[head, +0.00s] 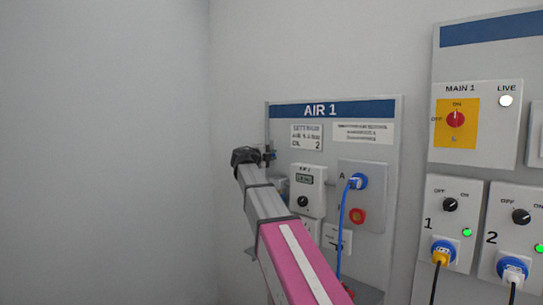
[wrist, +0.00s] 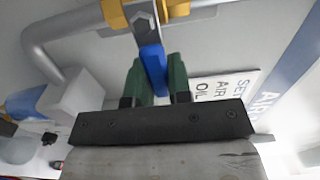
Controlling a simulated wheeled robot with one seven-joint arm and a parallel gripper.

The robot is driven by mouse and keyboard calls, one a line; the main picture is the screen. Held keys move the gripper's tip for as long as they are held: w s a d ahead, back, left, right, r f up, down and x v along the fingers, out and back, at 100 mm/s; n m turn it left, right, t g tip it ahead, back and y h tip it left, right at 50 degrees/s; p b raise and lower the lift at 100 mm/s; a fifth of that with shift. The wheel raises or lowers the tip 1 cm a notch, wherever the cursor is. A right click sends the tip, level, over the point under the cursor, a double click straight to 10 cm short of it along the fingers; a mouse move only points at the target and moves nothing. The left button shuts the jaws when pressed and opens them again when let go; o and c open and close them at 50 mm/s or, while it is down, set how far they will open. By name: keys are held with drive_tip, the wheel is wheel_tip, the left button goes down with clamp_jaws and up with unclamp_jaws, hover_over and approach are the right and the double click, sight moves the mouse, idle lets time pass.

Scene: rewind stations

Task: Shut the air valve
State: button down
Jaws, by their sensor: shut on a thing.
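The air valve shows in the wrist view as a brass-yellow body (wrist: 176,9) on a grey pipe, with a hex nut at its middle. A lever with a blue grip (wrist: 152,60) runs from the nut towards me and appears to lie across the pipe. My gripper (wrist: 158,78) has its green fingers shut on the blue grip, one on each side. In the head view my gripper (head: 246,156) is at the upper left edge of the AIR 1 panel (head: 378,110). There my gripper and arm hide most of the valve.
The AIR 1 panel carries a gauge box (head: 307,188), a red knob (head: 357,215) and a blue plug (head: 357,181) with a hanging blue hose (head: 342,230). At right is the MAIN 1 switch (head: 455,119) above two socket boxes. The wall at left is bare.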

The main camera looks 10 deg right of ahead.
drive_tip(key=shift+s, duration=0.1)
drive_tip(key=c, duration=1)
unclamp_jaws()
drive_tip(key=shift+c, duration=0.2)
drive_tip(key=v, duration=1)
drive_tip(key=shift+s+a, duration=0.2)
drive_tip(key=shift+a, duration=0.15)
